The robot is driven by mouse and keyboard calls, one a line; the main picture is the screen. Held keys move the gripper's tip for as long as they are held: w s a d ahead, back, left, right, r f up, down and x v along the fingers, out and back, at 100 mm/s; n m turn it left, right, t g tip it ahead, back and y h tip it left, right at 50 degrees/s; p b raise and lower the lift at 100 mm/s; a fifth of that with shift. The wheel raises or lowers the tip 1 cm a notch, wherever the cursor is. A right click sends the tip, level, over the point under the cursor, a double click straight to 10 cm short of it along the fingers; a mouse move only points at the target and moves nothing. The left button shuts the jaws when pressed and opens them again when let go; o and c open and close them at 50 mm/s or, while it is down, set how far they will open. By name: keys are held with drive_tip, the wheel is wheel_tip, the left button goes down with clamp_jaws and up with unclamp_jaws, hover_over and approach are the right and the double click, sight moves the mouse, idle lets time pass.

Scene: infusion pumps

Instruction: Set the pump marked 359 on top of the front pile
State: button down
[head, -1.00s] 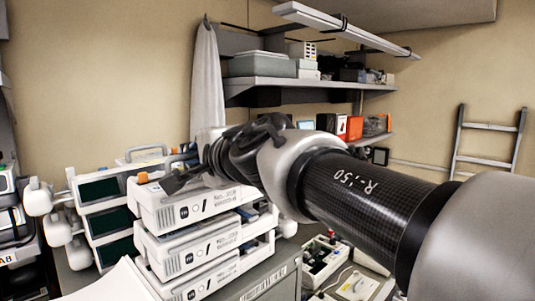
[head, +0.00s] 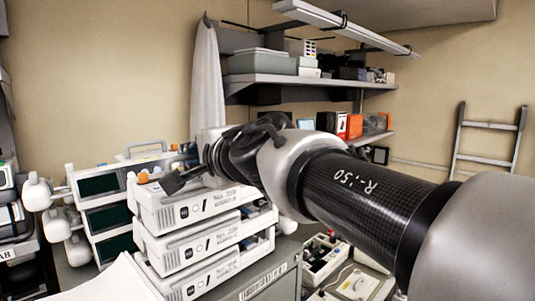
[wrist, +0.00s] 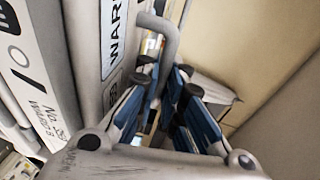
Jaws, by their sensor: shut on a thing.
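My gripper (head: 172,183) is at the top left of a pile of white pumps in the head view. In the wrist view its blue-padded fingers (wrist: 165,85) are shut around a grey bar handle (wrist: 170,45). The handle is on a white pump (wrist: 85,60); a label there starts "WAR". The topmost pump (head: 205,205) of this pile has a printed number too small to read surely. Under it are a second pump (head: 200,248) and a third (head: 205,278). I cannot tell whether the top pump touches the one below. A label reading "No. 35" (wrist: 45,112), last digit unclear, shows at the wrist view's left.
Another pile of pumps with dark screens (head: 98,186) and white side knobs (head: 38,193) stands close at the left. A wall shelf (head: 310,85) with boxes is behind. Open boxes of parts (head: 322,258) lie at the lower right. A ladder (head: 487,160) leans at the right.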

drive_tip(key=c, duration=1.6)
unclamp_jaws()
drive_tip(key=shift+s+r, duration=0.1)
drive_tip(key=shift+c, duration=0.2)
drive_tip(key=shift+f, duration=0.3)
drive_tip(key=v, duration=1.2)
drive_tip(key=shift+r, duration=0.35)
drive_tip(key=shift+d, duration=0.1)
